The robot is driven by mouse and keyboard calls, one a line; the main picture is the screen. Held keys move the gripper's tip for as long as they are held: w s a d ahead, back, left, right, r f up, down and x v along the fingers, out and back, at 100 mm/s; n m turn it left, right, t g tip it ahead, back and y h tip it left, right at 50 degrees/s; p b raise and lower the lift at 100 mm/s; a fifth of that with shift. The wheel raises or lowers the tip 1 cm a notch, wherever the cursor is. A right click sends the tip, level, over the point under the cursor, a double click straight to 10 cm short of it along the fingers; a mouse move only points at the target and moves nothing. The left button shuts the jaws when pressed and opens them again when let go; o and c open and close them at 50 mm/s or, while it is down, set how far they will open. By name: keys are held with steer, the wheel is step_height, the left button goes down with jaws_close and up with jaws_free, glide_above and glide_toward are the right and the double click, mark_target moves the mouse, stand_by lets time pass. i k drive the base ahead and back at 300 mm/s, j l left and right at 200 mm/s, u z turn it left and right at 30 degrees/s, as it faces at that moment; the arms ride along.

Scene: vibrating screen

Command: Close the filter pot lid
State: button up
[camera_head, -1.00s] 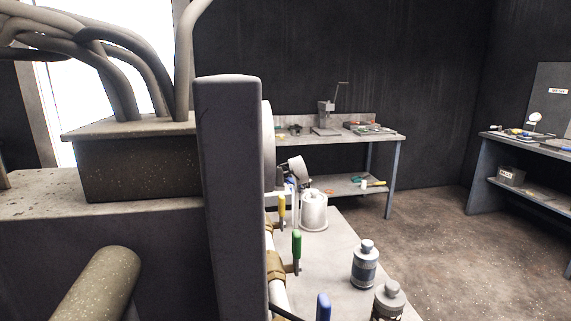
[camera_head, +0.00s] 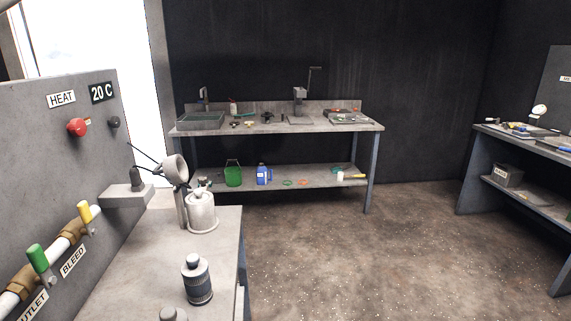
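A pale, round pot (camera_head: 201,213) stands upright on the far end of the grey bench, with a narrower top and what looks like a handle over it. It may be the filter pot. Just behind it to the left, a tilted, pale round piece (camera_head: 174,169) sits on an upright post, its round face turned sideways. I cannot tell whether this is the raised lid or a separate part. My gripper is not in view.
The grey bench (camera_head: 165,268) carries a dark-banded bottle (camera_head: 197,281). A panel (camera_head: 75,170) with green (camera_head: 38,259) and yellow (camera_head: 85,214) valve handles and a red button (camera_head: 77,127) stands left. A workbench (camera_head: 345,124) is behind; open floor (camera_head: 340,255) lies right.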

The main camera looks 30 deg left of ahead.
mark_target(174, 167)
steer(key=i+l+z, duration=0.2)
steer(key=z, duration=0.25)
steer(key=i+l+z, duration=0.25)
steer(key=z, duration=0.15)
steer(key=i+l+u, duration=0.4)
steer(key=i, duration=0.25)
steer(key=i+j+u, duration=0.2)
steer(key=i+u, duration=0.15)
steer(key=i+j+u, duration=0.1)
steer(key=i+u, duration=0.8)
steer(key=i, duration=0.8)
steer(key=i+l+u, duration=0.2)
steer(key=i, duration=0.75)
steer(key=i+u, duration=0.25)
steer(key=i, duration=0.25)
steer(key=i+l+u, duration=0.2)
steer(key=i, duration=0.25)
steer(key=i+l+u, duration=0.1)
steer(key=i+u, duration=0.15)
steer(key=i, duration=0.25)
